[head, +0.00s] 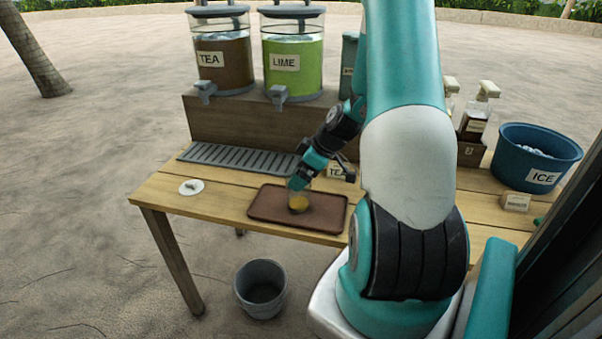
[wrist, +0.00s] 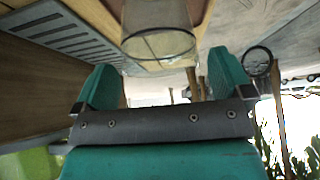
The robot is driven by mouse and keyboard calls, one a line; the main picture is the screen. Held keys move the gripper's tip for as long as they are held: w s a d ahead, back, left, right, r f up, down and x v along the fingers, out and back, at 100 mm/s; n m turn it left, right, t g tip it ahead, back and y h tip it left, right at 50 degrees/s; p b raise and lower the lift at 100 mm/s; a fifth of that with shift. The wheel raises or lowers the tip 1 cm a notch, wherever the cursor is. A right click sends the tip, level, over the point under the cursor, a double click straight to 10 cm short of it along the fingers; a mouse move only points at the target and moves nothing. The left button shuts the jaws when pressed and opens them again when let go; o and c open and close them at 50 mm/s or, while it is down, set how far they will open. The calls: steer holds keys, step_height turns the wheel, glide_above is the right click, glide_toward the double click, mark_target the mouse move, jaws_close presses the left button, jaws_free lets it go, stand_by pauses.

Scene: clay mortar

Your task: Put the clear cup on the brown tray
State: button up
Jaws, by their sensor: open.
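The clear cup (head: 298,204) stands on the brown tray (head: 328,214), on the tray's middle-left part, and looks amber in the head view. In the wrist view the cup (wrist: 158,22) shows at the top, with its round rim toward my gripper. The tray's edge (wrist: 204,10) shows behind it. My gripper (head: 297,186) is just above the cup in the head view. In the wrist view my gripper (wrist: 166,82) has its two teal fingers wide apart, with nothing held between them. The cup's far side and base are partly hidden.
A drip grate (head: 238,159) lies behind the tray, below the tea dispenser (head: 222,60) and lime dispenser (head: 292,65). A white disc (head: 191,187) lies at left. A blue ice tub (head: 538,158) stands at right. A grey bucket (head: 260,290) is on the ground.

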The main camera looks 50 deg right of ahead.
steer(key=v, duration=1.1)
steer(key=w+a+r+n+g+y, duration=0.1)
steer(key=w+a+r+g, duration=0.15)
steer(key=a, duration=0.95)
steer(key=w+a+r+n+g+y, duration=0.15)
steer(key=a+r, duration=0.25)
steer(key=a, duration=0.8)
steer(key=s+a+r+g, duration=0.2)
steer(key=s+a+r, duration=0.1)
steer(key=s+a, duration=1)
steer(key=a+h, duration=0.1)
steer(key=a, duration=0.3)
steer(key=shift+s+r, duration=0.1)
steer(key=shift+c, duration=0.5)
